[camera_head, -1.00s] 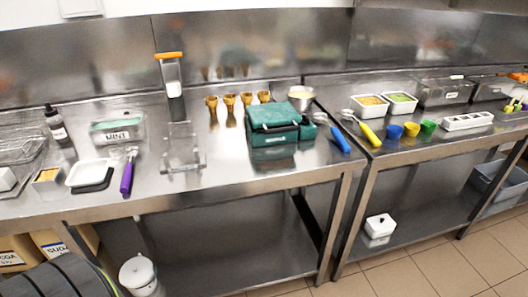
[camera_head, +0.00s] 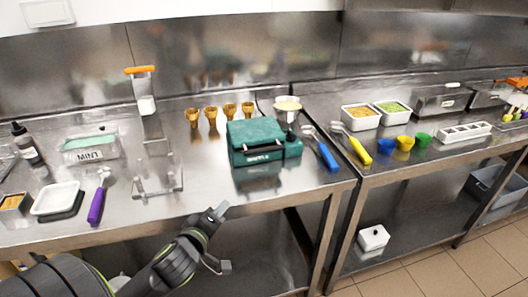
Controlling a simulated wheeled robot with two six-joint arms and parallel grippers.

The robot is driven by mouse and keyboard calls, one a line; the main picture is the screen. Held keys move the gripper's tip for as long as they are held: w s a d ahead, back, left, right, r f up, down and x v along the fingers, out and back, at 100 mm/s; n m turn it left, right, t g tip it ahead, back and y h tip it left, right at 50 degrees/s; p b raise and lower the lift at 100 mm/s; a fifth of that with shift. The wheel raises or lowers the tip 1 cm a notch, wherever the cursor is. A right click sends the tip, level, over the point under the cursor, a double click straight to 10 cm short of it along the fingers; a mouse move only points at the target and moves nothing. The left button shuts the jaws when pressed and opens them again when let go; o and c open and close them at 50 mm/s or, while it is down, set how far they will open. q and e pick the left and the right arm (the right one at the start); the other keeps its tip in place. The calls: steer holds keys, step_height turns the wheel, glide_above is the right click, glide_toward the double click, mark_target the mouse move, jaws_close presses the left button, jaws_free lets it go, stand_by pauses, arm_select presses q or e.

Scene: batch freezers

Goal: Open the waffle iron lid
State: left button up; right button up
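My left gripper (camera_head: 222,238) is in front of the counter's front edge, below and to the left of the waffle iron. Its two fingers are spread apart with nothing between them, and it is apart from the waffle iron. My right gripper is out of view.
The counter's front edge (camera_head: 262,202) lies between gripper and iron.

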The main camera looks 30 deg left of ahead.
mark_target(262, 153)
arm_select(q)
steer(key=w+d+r+n+t+h, duration=0.2)
steer(key=w+r+n+t+h, duration=0.15)
steer(key=r, duration=0.45)
steer(key=shift+y, duration=0.35)
steer(key=w+p, duration=0.1)
steer(key=w, duration=0.4)
steer(key=w+a+p, duration=0.1)
steer(key=w, duration=0.5)
steer(key=w+p, duration=0.1)
steer(key=w, duration=0.5)
steer(key=shift+a, duration=0.2)
steer(key=shift+c, duration=0.5)
jaws_close()
